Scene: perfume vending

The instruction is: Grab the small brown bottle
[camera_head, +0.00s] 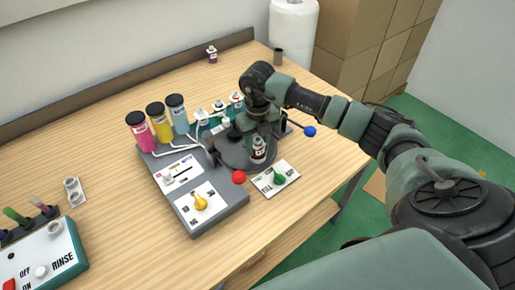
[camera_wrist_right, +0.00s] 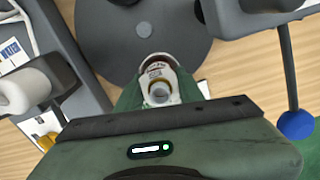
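A small brown bottle (camera_head: 258,150) with a pale label and white top stands upright at the front right of the dark round plate (camera_head: 230,154). In the right wrist view I look down on the bottle (camera_wrist_right: 158,72). My right gripper (camera_head: 261,137) reaches down over it from above. In the wrist view its green fingers (camera_wrist_right: 160,92) lie on both sides of the bottle, very close to it. Whether they press on it cannot be told. Another small dark bottle (camera_head: 212,54) with a white cap stands at the back of the table. My left gripper is out of view.
A grey machine (camera_head: 208,205) carries pink, yellow and blue containers (camera_head: 160,122) and a yellow knob. A card with a green knob (camera_head: 277,178), a red ball (camera_head: 239,176) and a blue ball (camera_head: 309,131) are close by. A rinse unit (camera_head: 48,257) stands front left.

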